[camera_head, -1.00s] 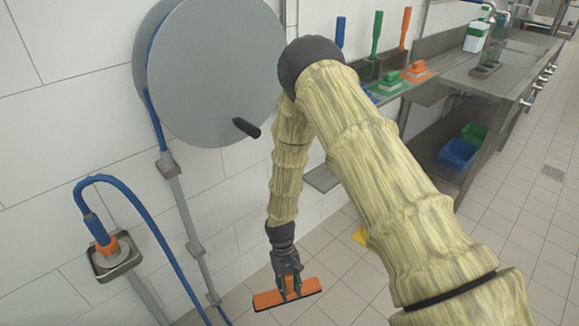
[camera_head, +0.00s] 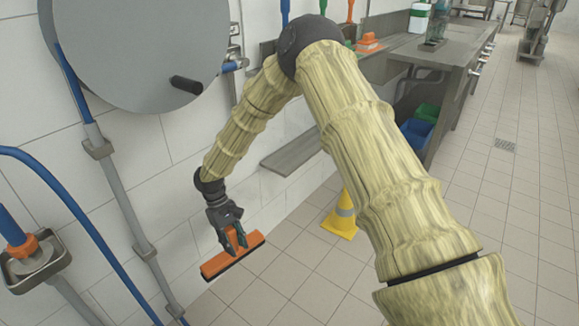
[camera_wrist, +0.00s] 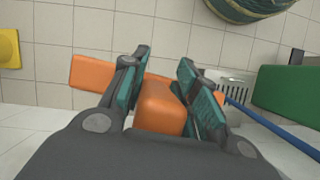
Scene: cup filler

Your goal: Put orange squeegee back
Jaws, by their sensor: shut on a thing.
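The orange squeegee (camera_head: 215,268) hangs low over the tiled floor in the head view, its long head tilted. My gripper (camera_head: 236,236) is shut on its short orange grip. In the wrist view the two fingers of my gripper (camera_wrist: 163,65) stand on either side of the orange grip (camera_wrist: 160,108) of the squeegee. The head of the squeegee (camera_wrist: 93,74) shows beyond the left finger; part of it is hidden by the fingers.
A large grey hose reel (camera_head: 125,50) and a blue hose (camera_head: 82,225) are on the left wall. A grey shelf (camera_head: 292,150) is on the wall. A yellow cone (camera_head: 340,222) stands on the floor. An orange brush (camera_head: 368,42) sits by the counter.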

